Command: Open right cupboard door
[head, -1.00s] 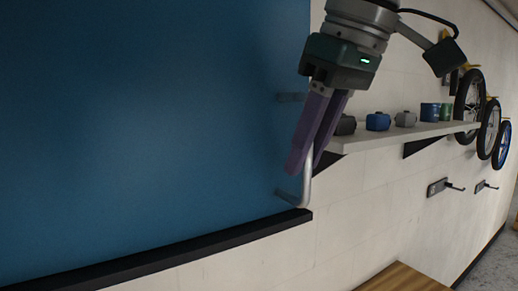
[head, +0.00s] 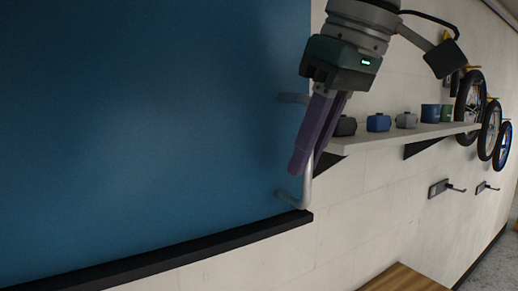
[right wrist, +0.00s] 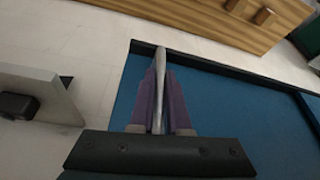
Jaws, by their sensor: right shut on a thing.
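The blue cupboard door (head: 150,130) fills the left of the head view and appears closed. Its grey bar handle (head: 306,188) stands upright near the door's right edge. My right gripper (head: 302,168) has purple fingers that reach down around the handle. In the right wrist view the handle (right wrist: 159,70) runs between the two fingers of my right gripper (right wrist: 160,95), which are shut on it. The door (right wrist: 210,115) lies behind them there. The upper part of the handle is partly hidden by the fingers in the head view. My left gripper is not in view.
A black ledge (head: 170,252) runs along the door's bottom. A white wall shelf (head: 400,135) with several small items is right of the door. Wheels (head: 470,94) and wall hooks (head: 445,187) are farther right. A wooden top (head: 400,279) stands below.

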